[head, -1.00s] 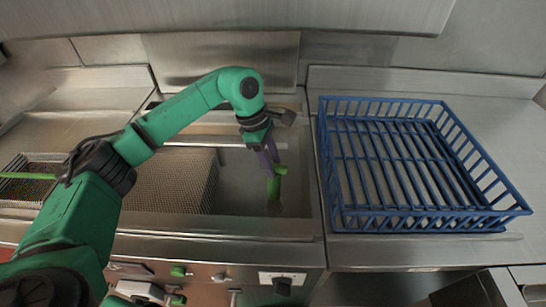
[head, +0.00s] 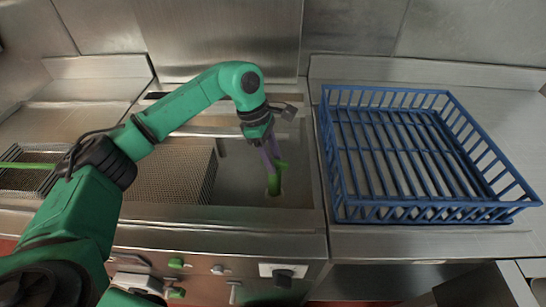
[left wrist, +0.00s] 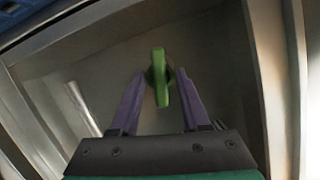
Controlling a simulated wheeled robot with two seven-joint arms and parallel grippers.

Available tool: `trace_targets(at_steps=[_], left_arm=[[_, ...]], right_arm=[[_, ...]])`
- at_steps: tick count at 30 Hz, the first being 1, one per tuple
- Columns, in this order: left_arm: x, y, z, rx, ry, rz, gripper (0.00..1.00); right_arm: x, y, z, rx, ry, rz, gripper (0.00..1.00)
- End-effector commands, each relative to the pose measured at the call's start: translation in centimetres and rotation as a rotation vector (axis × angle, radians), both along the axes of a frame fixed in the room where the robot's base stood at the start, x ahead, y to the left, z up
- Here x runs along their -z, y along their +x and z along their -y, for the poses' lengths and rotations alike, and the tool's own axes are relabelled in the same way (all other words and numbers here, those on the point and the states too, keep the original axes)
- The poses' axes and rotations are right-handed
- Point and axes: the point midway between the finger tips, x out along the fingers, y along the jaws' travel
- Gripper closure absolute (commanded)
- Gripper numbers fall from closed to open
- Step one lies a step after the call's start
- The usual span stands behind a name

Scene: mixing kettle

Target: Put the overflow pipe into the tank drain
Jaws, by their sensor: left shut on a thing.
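The green overflow pipe (head: 273,183) stands roughly upright in the steel tank (head: 235,180), near its right wall. My left gripper (head: 274,160) reaches down into the tank with its purple fingers shut on the pipe's upper part. In the left wrist view, the green top of the pipe (left wrist: 160,80) shows between the fingertips (left wrist: 158,75). A dark patch lies behind the pipe there. The drain is not clearly visible, and I cannot tell whether the pipe's lower end is in it. My right gripper is not in view.
A blue wire rack (head: 335,205) stands on the counter right of the tank. A mesh basket (head: 165,170) fills the tank's left part. Another basket with a green handle (head: 30,165) is at far left. Knobs line the front panel (head: 215,255). The tank rim (head: 322,190) borders the pipe's right.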

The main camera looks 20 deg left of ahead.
Motion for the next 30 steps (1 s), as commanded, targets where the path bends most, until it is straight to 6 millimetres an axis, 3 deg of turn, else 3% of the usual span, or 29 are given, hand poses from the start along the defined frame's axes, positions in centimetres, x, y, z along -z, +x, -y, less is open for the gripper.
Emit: trace_targets(at_steps=[30], left_arm=[[3.3, 0.1, 0.0, 0.0, -0.001, -0.001, 1.0]], right_arm=[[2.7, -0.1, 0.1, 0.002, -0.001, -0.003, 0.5]])
